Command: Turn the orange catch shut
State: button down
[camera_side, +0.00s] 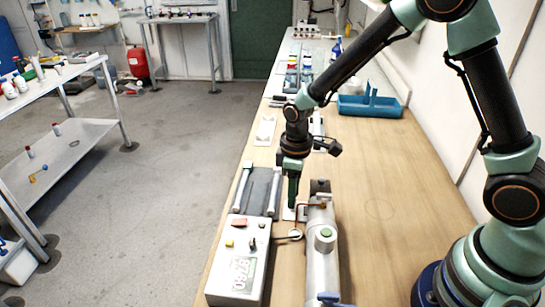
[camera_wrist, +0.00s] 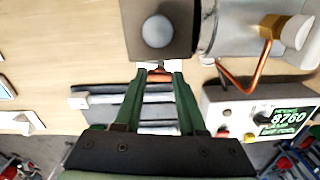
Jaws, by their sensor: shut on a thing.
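The reactor is a silver cylinder (camera_side: 324,262) lying lengthwise on the bench, with a dark end block (camera_side: 320,187). In the wrist view the dark block (camera_wrist: 157,12) has a pale round knob, and the cylinder (camera_wrist: 222,35) joins it on the right. My gripper (camera_wrist: 158,69) points at the block's near edge, its green fingers close together on a small orange catch (camera_wrist: 159,73). The fingertips hide most of the catch.
A white control box (camera_side: 238,262) with a numeric display stands left of the cylinder. A copper tube (camera_wrist: 235,82) loops between them, close to my gripper. A dark tray with pale rails (camera_side: 259,190) lies behind the box. A blue carrier (camera_side: 370,106) stands farther back. The bench's right side is clear.

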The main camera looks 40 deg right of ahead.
jog(key=m, duration=1.2)
jog(key=shift+m, duration=2.1)
jog(key=shift+c, duration=2.4)
grip_release()
